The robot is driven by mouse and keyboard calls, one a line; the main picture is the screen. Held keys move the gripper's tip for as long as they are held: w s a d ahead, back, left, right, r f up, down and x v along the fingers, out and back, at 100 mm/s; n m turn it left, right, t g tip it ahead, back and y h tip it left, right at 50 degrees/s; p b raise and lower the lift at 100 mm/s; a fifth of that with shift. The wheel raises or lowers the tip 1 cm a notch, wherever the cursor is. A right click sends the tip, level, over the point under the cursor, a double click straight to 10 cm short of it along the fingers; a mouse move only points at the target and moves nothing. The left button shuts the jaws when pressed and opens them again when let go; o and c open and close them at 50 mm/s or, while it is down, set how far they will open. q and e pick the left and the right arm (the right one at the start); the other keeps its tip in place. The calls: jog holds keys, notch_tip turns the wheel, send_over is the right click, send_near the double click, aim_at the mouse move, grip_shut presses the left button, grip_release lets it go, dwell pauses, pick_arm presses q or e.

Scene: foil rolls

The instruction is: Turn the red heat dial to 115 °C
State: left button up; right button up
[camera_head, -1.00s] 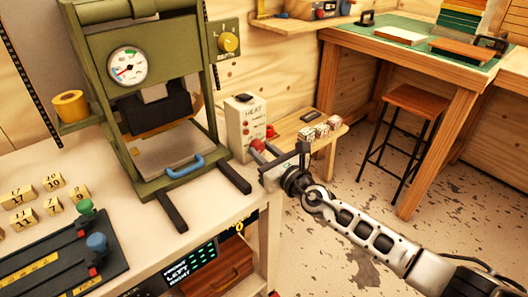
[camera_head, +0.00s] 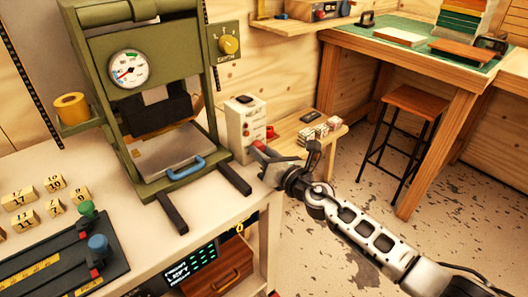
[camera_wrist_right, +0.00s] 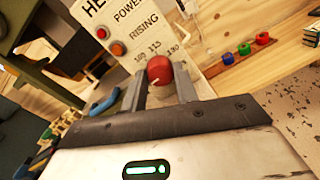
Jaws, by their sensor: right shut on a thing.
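The white heat box (camera_head: 243,127) stands at the right end of the bench, beside the green press. Its red heat dial (camera_wrist_right: 160,69) shows in the right wrist view, below the printed marks 100, 115 and 130. A small pale line shows on the dial's lower left. I cannot tell which value is set. My right gripper (camera_wrist_right: 160,88) is shut on the dial, one finger on each side. In the head view my right gripper (camera_head: 262,154) reaches the box's front from the right and mostly hides the dial. My left gripper is not in view.
The green press (camera_head: 151,188) with a blue handle (camera_head: 186,168) stands left of the box. Numbered wooden blocks and a black slider panel (camera_head: 60,262) lie on the bench at left. A low wooden shelf (camera_head: 290,138) is behind the gripper. A stool (camera_head: 412,101) stands right.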

jog(key=shift+m, duration=0.9)
jog(key=o, duration=1)
jog(key=shift+c, duration=0.2)
jog(key=v, duration=1.6)
jog(key=shift+p, duration=0.45)
jog(key=shift+r, duration=0.15)
